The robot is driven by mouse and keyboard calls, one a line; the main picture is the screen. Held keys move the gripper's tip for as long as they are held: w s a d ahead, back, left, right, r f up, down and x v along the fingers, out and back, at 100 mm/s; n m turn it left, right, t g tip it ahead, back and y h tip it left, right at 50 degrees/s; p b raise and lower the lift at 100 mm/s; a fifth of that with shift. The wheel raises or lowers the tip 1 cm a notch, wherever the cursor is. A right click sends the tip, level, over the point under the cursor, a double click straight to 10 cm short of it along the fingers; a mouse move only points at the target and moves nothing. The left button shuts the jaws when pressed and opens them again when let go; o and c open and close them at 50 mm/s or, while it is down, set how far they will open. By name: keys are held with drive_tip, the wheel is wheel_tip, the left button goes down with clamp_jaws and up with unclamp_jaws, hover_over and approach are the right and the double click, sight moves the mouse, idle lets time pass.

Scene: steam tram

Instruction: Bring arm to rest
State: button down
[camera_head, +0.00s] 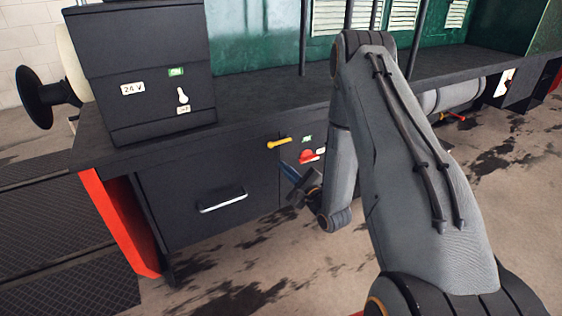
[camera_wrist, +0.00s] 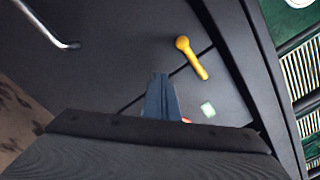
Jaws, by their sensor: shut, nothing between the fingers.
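My grey arm (camera_head: 405,150) reaches up from the lower right, bends at the top and hangs down in front of the tram's side. My gripper (camera_head: 286,168) is at its end, close to the dark lower panel, just below a yellow handle (camera_head: 279,143). In the wrist view the blue-grey fingers (camera_wrist: 161,95) are together, with nothing seen between them. The yellow handle (camera_wrist: 191,57) lies just beyond them, to the right. I cannot tell whether the fingers touch the panel.
A red knob (camera_head: 308,156) sits right of the yellow handle. A drawer-like panel with a bar handle (camera_head: 222,199) is to the left. The dark ledge (camera_head: 270,98) juts out above, carrying a black box (camera_head: 150,70) marked 24 V. The floor in front is clear.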

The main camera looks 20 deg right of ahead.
drive_tip(key=v, duration=0.7)
drive_tip(key=s+a+r+n+g+h+p, duration=0.1)
drive_tip(key=s+a+r+n+g, duration=0.2)
drive_tip(key=s+r+n+g, duration=0.2)
drive_tip(key=s+a+r+n+g+h+p, duration=0.2)
drive_tip(key=s+r+n+g, duration=0.4)
drive_tip(key=s+n, duration=0.5)
drive_tip(key=s+a+r+n+g+h+p, duration=0.1)
drive_tip(key=s+a+r+n+g, duration=0.3)
drive_tip(key=s, duration=0.7)
wheel_tip(320, 180, up, 2)
drive_tip(key=n+g+p, duration=0.1)
drive_tip(key=n+g, duration=0.1)
drive_tip(key=n, duration=0.2)
drive_tip(key=shift+s+g, duration=0.35)
drive_tip(key=shift+g, duration=0.05)
drive_tip(key=shift+r, duration=0.1)
